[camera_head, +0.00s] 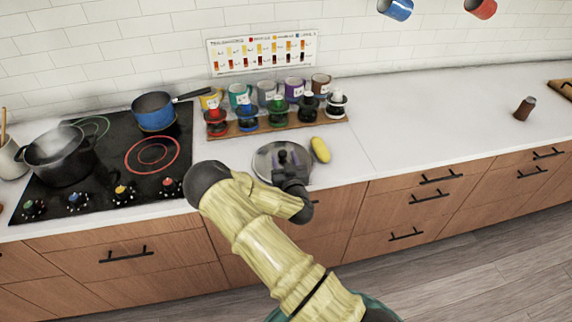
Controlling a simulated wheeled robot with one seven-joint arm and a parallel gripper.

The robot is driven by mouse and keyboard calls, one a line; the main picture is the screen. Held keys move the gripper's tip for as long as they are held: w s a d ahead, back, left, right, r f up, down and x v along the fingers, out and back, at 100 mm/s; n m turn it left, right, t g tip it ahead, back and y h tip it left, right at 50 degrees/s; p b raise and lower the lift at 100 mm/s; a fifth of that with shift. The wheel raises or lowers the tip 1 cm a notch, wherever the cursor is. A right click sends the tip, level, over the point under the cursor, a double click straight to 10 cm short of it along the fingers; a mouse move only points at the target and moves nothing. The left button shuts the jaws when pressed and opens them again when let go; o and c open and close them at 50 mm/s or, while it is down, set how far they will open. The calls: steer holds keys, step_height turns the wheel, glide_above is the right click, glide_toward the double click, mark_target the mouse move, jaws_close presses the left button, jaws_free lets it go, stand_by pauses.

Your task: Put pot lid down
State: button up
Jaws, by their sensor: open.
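A round pot lid (264,161) with a metallic rim lies on the white counter, right of the stove and near the front edge. My gripper (287,168) is over the middle of the lid, by its dark knob. The jaws are open, though the fingers are small and partly hidden by the wrist. Whether they touch the knob I cannot tell. A black pot (62,160) without a lid steams on the left of the black stove.
A yellow banana-like item (320,150) lies just right of the lid. A blue pan (155,112) sits on the stove (112,150). The counter to the right (430,110) is mostly clear, with a small brown shaker (524,108).

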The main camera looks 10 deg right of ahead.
steer(key=s+b, duration=0.2)
steer(key=s, duration=1)
steer(key=shift+b, duration=0.4)
steer(key=shift+r, duration=0.1)
